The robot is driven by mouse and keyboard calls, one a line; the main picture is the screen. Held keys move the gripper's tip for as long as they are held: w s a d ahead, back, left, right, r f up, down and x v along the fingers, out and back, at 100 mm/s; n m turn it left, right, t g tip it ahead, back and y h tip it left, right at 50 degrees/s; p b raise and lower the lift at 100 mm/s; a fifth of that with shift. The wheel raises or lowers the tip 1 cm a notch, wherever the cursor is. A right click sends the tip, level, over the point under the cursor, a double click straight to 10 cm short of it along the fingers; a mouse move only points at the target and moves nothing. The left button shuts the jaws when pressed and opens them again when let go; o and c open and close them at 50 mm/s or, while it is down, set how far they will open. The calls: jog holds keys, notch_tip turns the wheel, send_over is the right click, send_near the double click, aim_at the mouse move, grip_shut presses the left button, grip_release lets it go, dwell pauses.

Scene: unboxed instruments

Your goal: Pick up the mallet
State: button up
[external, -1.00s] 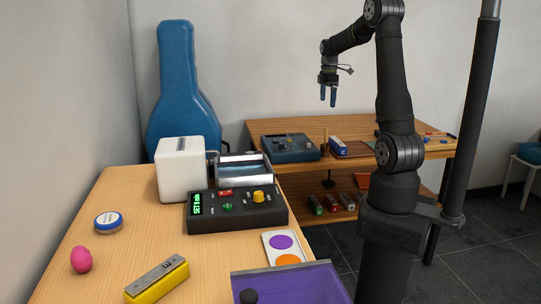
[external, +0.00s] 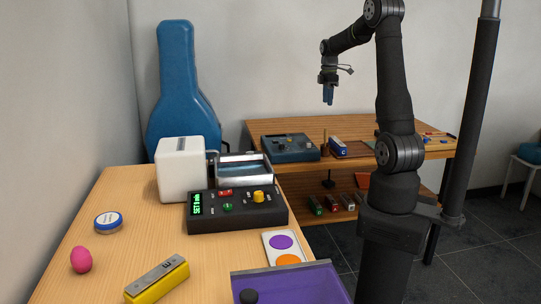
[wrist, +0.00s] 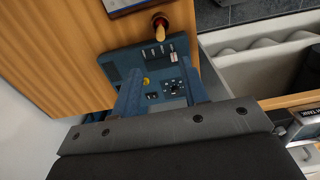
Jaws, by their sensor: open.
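My gripper (external: 328,95) hangs fingers down in the air above the far wooden table. In the wrist view its two blue fingers are apart and nothing shows between them; the blue panel device (wrist: 152,78) lies beyond them. A short upright wooden handle (external: 324,145) stands just right of that device, and it also shows in the wrist view (wrist: 160,24). It may be the mallet's handle; I cannot tell for sure, and no head is clear. A black round knob (external: 249,296) shows at the purple tray (external: 310,280); I cannot tell what it belongs to.
A blue-and-white box (external: 338,146) stands right of the wooden handle.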

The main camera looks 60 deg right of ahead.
jog(key=n, duration=0.9)
send_near(325, 140)
jog(key=f, duration=0.9)
jog(key=shift+w+d+f, duration=0.15)
jog(key=shift+d+f, duration=0.15)
jog(key=shift+d, duration=0.1)
grip_shut()
